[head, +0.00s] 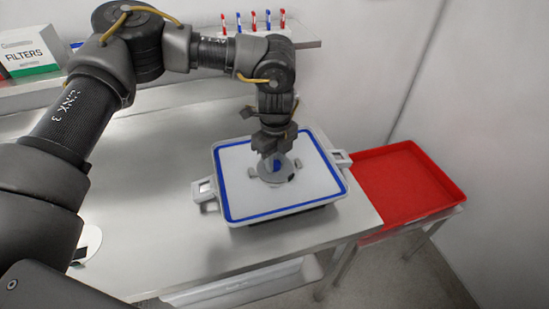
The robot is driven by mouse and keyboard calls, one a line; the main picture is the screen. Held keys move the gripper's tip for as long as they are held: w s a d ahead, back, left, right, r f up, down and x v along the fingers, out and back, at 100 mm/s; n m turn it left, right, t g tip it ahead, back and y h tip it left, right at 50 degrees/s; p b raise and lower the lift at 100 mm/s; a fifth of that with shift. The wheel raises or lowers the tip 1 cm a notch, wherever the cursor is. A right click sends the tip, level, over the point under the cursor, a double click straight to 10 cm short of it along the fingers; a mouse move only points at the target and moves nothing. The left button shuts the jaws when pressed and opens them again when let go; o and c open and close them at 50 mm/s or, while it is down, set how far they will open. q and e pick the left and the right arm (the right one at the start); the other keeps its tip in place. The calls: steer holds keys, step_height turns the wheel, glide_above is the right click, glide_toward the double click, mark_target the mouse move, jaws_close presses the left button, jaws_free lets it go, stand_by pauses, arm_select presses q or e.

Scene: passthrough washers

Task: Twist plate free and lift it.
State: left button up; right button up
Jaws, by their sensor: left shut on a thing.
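The plate (237,179) is a white rectangular panel with a blue border line. It has a grey handle sticking out on its left and right sides and lies on a dark base on the metal bench. My left gripper (275,156) points down from above and is shut on this central part. The fingertips partly hide it. I cannot tell whether the plate is clear of the base. My right gripper is not in view.
An empty red tray (407,211) stands right of the bench. A shelf behind holds red and blue pens (254,20) in a rack and a FILTERS box (27,50). A white disc (92,240) lies at the bench's left front. The bench left of the plate is clear.

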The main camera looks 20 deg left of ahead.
mark_target(275, 162)
arm_select(q)
steer(key=n+p, duration=0.2)
steer(key=n, duration=0.4)
steer(key=shift+r, duration=0.2)
stand_by(0.5)
steer(key=shift+r+p, duration=1.8)
steer(key=shift+r, duration=0.5)
steer(key=shift+r+p, duration=1.05)
steer(key=shift+p, duration=0.05)
